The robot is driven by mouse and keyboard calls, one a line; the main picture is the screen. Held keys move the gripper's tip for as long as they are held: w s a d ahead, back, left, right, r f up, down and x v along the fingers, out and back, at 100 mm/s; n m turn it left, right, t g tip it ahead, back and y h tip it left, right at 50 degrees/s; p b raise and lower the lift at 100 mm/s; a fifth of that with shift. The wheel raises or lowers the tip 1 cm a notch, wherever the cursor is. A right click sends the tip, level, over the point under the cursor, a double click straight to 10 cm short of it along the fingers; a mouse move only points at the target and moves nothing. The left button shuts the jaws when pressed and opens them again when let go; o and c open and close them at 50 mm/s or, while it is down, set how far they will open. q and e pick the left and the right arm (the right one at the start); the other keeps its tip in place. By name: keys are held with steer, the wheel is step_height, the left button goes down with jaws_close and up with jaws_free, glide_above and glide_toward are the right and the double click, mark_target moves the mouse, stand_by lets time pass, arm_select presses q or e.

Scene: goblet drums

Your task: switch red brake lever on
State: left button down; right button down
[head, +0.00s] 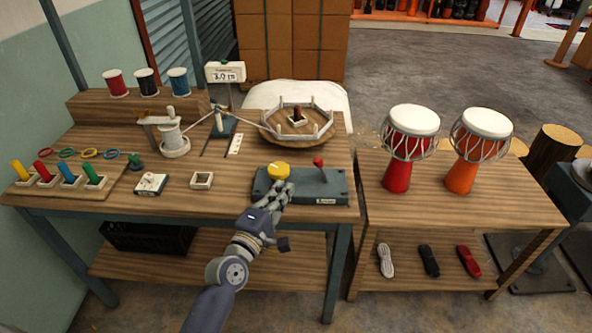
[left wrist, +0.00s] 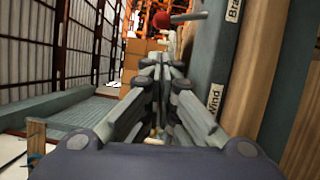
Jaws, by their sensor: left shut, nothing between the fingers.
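The red brake lever (head: 319,170) is a thin stick with a red ball on top. It stands on the right part of a grey-green control box (head: 335,189) at the table's front edge. A yellow knob (head: 278,170) sits on the box's left part. My left gripper (head: 279,183) is shut and empty at the box's left part, just in front of the yellow knob and left of the lever. In the left wrist view the lever's red ball (left wrist: 161,20) shows beyond my shut fingers (left wrist: 160,68), apart from them. My right gripper is not in view.
A round wooden frame with posts (head: 300,140) stands behind the box. A small square block (head: 202,180) and a white switch-like piece (head: 151,184) lie to the left. Two goblet drums (head: 397,178) stand on the right table. The floor in front is open.

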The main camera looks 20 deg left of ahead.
mark_target(322, 171)
arm_select(q)
steer(key=w, duration=0.6)
steer(key=w+d, duration=0.1)
steer(key=w, duration=0.3)
steer(key=shift+d+r, duration=0.1)
steer(key=shift+r, duration=0.1)
steer(key=shift+p, duration=0.3)
